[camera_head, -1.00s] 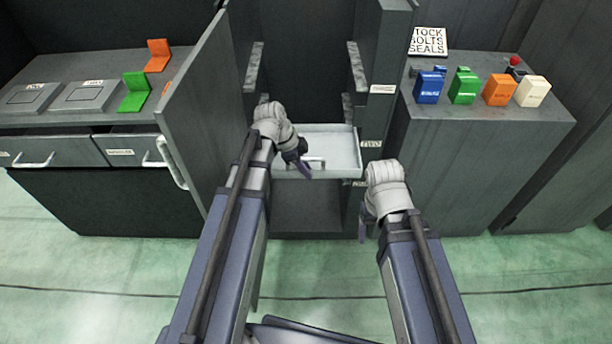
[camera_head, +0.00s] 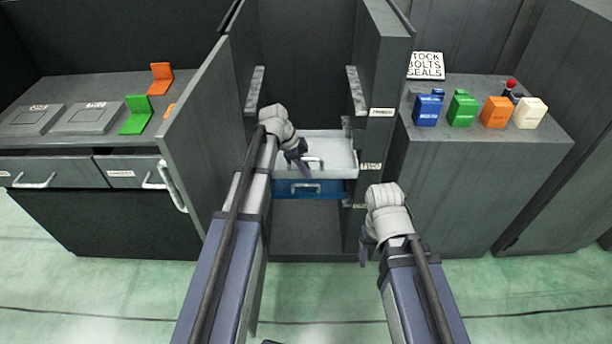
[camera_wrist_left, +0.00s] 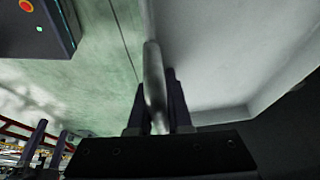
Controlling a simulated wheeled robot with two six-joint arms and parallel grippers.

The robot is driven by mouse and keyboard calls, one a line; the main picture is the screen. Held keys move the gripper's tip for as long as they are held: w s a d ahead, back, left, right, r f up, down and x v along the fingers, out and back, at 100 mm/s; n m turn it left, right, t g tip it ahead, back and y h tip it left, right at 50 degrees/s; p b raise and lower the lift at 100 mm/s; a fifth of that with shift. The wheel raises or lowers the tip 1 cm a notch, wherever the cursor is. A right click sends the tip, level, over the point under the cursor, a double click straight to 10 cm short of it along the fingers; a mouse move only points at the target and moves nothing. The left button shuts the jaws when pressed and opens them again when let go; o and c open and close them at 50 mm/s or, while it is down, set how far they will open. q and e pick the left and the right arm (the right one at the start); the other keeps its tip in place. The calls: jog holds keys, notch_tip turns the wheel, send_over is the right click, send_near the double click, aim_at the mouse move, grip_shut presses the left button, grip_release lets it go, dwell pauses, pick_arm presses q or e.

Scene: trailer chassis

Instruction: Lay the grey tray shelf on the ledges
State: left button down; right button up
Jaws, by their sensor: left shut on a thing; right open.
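The grey tray shelf (camera_head: 330,146) is in the open cabinet bay, its front towards me. My left gripper (camera_head: 304,168) is shut on its front handle; in the left wrist view the handle bar (camera_wrist_left: 154,75) runs between the fingers, with the pale tray (camera_wrist_left: 215,50) beyond. Ledges line the bay walls: a left ledge (camera_head: 254,90) and a right ledge (camera_head: 356,90) higher than the tray, and a lower right ledge (camera_head: 347,127) by its right side. Whether the tray touches a ledge I cannot tell. My right gripper (camera_head: 366,248) is open and empty, right of the bay.
A blue drawer (camera_head: 325,188) with a handle is under the tray. An open door panel (camera_head: 205,120) stands left of my left arm. A right cabinet (camera_head: 480,170) carries blue, green, orange and white blocks. The bay's bottom (camera_head: 305,230) is clear.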

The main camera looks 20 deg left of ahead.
pick_arm(q)
jog(key=shift+w+a+f, duration=0.1)
jog(key=shift+w+a, duration=0.4)
jog(key=shift+w, duration=1.35)
jog(key=shift+w+a+f, duration=0.1)
jog(key=shift+w+a, duration=0.35)
jog(key=shift+w, duration=1.4)
jog(key=shift+w+a, duration=0.5)
jog(key=shift+w, duration=1.35)
jog(key=shift+s+f+b, duration=0.15)
jog(key=shift+f+b, duration=0.55)
jog(key=shift+b, duration=0.15)
jog(key=shift+c, duration=1.4)
grip_release()
jog(key=shift+r, duration=0.1)
jog(key=shift+r+p, duration=2.5)
jog(key=shift+p, duration=0.05)
